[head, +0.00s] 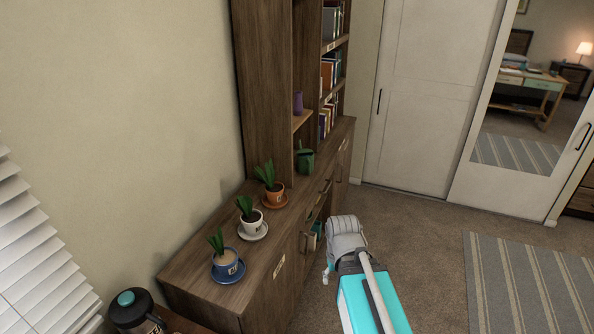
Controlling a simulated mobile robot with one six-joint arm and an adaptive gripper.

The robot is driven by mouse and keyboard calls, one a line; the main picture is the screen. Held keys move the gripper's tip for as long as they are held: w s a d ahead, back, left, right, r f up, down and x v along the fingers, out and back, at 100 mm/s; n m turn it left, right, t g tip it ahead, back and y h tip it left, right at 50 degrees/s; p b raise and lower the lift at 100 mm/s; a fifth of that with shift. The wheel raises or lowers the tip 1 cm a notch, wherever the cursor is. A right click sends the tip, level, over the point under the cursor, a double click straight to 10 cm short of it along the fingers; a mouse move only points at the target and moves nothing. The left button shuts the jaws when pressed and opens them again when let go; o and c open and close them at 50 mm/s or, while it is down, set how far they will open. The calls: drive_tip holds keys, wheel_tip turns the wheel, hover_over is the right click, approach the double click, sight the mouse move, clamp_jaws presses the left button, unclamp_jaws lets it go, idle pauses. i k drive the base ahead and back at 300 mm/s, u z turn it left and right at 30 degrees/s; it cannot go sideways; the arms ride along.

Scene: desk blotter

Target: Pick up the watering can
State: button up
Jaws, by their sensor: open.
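A small green vessel (305,162), which looks like the watering can, stands on the wooden cabinet top beyond the potted plants, by the tall shelf. It is small in the picture, and I cannot make out its handle or spout clearly. My gripper (327,273) is in front of the cabinet, to the right of its front edge and nearer to me than the green vessel. It is open, well apart from the vessel, and partly hidden by my own arm.
Plants in an orange pot (275,194), a white pot (251,221) and a blue pot (228,264) stand on saucers along the cabinet top (214,296). A tall bookshelf (268,90) rises behind. A dark jug (136,314) is at lower left. Carpet (425,235) at right is clear.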

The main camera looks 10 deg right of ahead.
sight(304, 158)
drive_tip(key=z, duration=0.45)
drive_tip(key=i, duration=1.75)
drive_tip(key=u, duration=0.3)
